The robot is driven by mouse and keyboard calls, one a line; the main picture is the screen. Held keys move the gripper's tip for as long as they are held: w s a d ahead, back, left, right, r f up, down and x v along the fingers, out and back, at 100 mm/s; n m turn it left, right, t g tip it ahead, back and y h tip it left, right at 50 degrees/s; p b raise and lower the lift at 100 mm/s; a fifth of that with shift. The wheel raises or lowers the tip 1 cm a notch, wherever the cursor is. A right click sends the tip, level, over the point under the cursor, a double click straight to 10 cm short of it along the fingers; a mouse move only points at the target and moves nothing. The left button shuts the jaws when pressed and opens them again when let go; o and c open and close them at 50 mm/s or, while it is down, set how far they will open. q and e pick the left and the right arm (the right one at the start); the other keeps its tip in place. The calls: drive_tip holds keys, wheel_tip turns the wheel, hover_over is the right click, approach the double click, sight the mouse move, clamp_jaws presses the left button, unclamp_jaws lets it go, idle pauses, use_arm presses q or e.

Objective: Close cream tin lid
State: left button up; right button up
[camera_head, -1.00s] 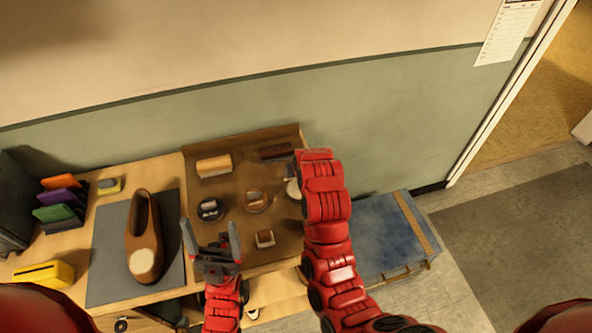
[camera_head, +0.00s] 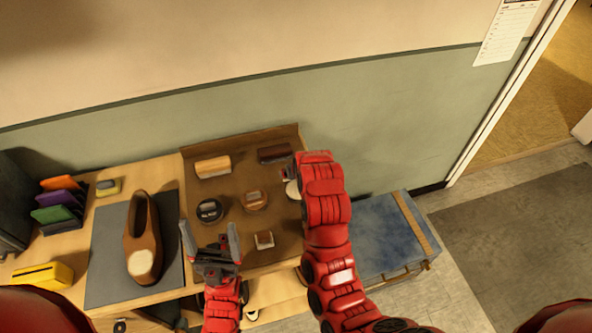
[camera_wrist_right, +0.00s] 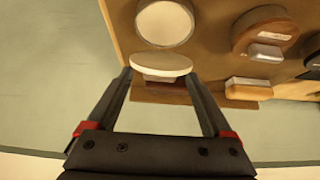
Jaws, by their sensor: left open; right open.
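The cream tin (camera_wrist_right: 164,22) shows in the right wrist view as a round tin with a pale inside. Its pale round lid (camera_wrist_right: 160,64) stands open, tilted up at the tin's near edge. My right gripper (camera_wrist_right: 159,78) is open, with a fingertip near each side of the lid; I cannot tell whether they touch it. In the head view my right arm covers most of the tin (camera_head: 292,189), leaving a pale part visible. My left gripper (camera_head: 211,236) is open and empty, by the tray's front left corner.
The brown tray (camera_head: 222,158) also holds brushes (camera_head: 212,167), a dark round tin (camera_head: 209,210) and a brown round tin (camera_head: 255,201). A brown shoe (camera_head: 142,240) lies on a grey mat (camera_head: 108,238) to the left. A blue chest (camera_head: 378,232) stands at the right.

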drive_tip(key=p+v, duration=1.2)
drive_tip(key=v, duration=0.5)
drive_tip(key=shift+r, duration=0.2)
